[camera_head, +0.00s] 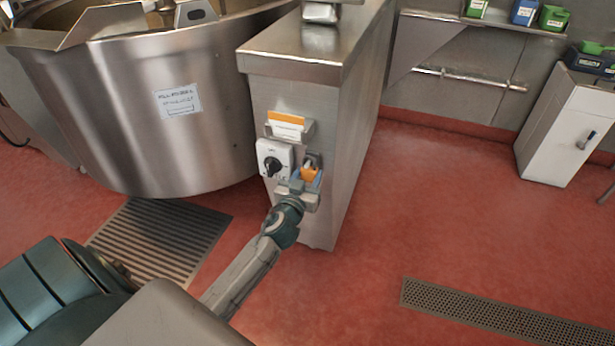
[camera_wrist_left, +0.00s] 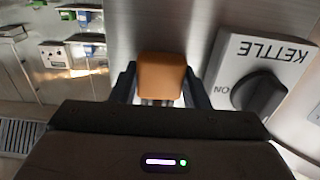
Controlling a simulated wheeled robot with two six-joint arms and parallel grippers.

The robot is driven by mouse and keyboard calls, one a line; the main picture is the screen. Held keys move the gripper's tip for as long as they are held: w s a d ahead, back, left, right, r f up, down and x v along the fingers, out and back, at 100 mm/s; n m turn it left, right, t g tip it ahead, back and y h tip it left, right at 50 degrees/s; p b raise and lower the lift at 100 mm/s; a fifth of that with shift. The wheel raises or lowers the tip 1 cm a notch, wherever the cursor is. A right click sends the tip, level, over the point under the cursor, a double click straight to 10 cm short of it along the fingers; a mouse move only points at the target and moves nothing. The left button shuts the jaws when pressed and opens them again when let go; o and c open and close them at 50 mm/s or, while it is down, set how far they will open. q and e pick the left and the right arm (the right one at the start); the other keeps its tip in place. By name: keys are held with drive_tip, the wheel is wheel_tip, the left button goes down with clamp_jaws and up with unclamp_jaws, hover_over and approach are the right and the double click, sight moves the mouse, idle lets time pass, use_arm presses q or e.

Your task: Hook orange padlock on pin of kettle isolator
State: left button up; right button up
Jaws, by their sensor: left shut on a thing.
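The orange padlock (camera_head: 309,173) is at the front of the steel cabinet, just right of the kettle isolator (camera_head: 274,160). My left gripper (camera_head: 308,181) is shut on it. In the left wrist view the padlock (camera_wrist_left: 161,77) sits between the two dark fingers, close to the steel face. The isolator (camera_wrist_left: 262,75) there is a light plate marked KETTLE with a black knob, beside the gripper. The pin and the padlock's shackle are hidden or too small to tell, so I cannot tell whether they touch. My right gripper does not show.
The large steel kettle (camera_head: 150,130) stands left of the cabinet (camera_head: 318,100). An orange-and-white holder (camera_head: 287,126) is above the isolator. A floor grate (camera_head: 160,240) lies at lower left and a drain (camera_head: 480,315) at lower right. Red floor (camera_head: 440,220) is clear to the right.

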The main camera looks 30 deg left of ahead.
sight(307, 178)
use_arm(q)
drive_tip(key=shift+w+f+b, duration=0.2)
drive_tip(key=shift+f+b, duration=0.15)
drive_tip(key=shift+b, duration=0.1)
idle(0.4)
drive_tip(key=o, duration=1.1)
drive_tip(key=shift+o, duration=0.3)
drive_tip(key=o, duration=0.4)
drive_tip(key=shift+s+f, duration=0.15)
drive_tip(key=shift+s, duration=0.2)
drive_tip(key=shift+b+v, duration=0.5)
drive_tip(key=shift+v, duration=1.15)
drive_tip(key=shift+b+v, duration=0.4)
drive_tip(key=shift+v, duration=1.1)
